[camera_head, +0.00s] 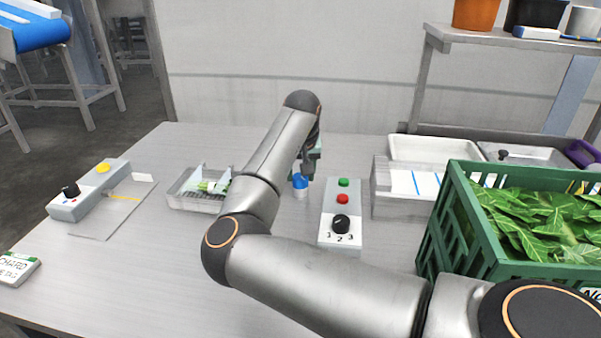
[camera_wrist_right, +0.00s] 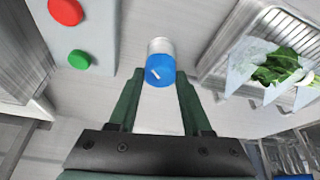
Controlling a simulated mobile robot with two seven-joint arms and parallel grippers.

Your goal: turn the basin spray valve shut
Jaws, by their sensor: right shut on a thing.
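The valve has a blue round cap (camera_head: 300,181) with a white mark on a pale cylindrical body; it stands on the table left of the control box. In the right wrist view the blue cap (camera_wrist_right: 160,69) sits between the fingertips of my right gripper (camera_wrist_right: 157,80), which is shut on it. In the head view my right gripper (camera_head: 308,165) reaches down to the valve from behind, partly hidden by my arm. My left gripper does not show.
A control box (camera_head: 341,243) with green and red buttons and a black dial stands just right of the valve. A wire tray (camera_head: 190,204) with greens is left. A green crate (camera_head: 448,225) of leaves is right. A box with a yellow button (camera_head: 75,206) stands far left.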

